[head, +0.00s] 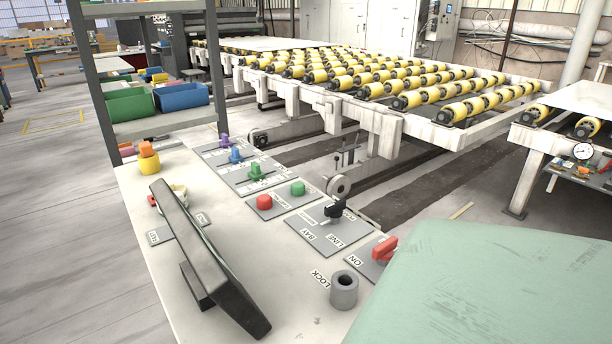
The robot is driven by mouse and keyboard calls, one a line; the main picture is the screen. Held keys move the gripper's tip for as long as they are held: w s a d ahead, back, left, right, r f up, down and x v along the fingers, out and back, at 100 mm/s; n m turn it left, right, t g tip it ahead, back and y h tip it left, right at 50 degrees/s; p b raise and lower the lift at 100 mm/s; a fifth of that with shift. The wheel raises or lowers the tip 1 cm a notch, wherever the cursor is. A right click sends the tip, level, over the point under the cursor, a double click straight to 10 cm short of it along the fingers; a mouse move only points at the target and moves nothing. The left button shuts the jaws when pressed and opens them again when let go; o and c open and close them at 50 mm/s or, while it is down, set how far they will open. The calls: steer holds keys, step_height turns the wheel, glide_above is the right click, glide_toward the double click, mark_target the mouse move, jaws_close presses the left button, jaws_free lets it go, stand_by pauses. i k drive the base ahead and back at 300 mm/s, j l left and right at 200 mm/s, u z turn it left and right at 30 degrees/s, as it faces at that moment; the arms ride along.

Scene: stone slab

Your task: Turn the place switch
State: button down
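A white control desk (185,262) carries a row of switches on grey plates. A black rotary switch (335,209) sits on a plate (318,236) lettered "LINE" and "BAY", with more lettering too small to read. I cannot read the word "place" on any plate, so which switch bears that name is not certain. Other knobs are purple (223,141), blue (236,156) and green (255,171). My gripper is not in view.
A red handle (384,249) marked "ON" and a grey cylinder (344,290) marked "LOCK" are near the black switch. A dark tilted screen (205,260) stands at left. A roller conveyor (370,80) lies behind.

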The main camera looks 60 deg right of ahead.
mark_target(335, 210)
steer(key=l+u, duration=0.1)
steer(key=u, duration=0.35)
steer(key=k+l+u, duration=0.1)
steer(key=u, duration=0.4)
steer(key=l+u, duration=0.1)
steer(key=u, duration=0.35)
steer(key=k+l+u, duration=0.2)
steer(key=k+u, duration=0.2)
steer(key=k+l+u, duration=0.1)
steer(key=k+u, duration=0.3)
steer(key=k+z, duration=0.15)
steer(key=z, duration=0.25)
steer(key=k+z, duration=0.15)
steer(key=z, duration=0.25)
steer(key=k+l+z, duration=0.1)
steer(key=z, duration=0.3)
steer(key=l+z, duration=0.1)
steer(key=z, duration=0.3)
steer(key=k+l+z, duration=0.1)
steer(key=z, duration=0.3)
steer(key=l+z, duration=0.15)
steer(key=z, duration=0.25)
steer(key=k+l+u, duration=0.1)
steer(key=k+l, duration=0.4)
steer(key=k+l+u, duration=0.15)
steer(key=k+l, duration=0.25)
steer(key=k, duration=0.25)
steer(key=i+j, duration=0.35)
steer(key=i, duration=0.2)
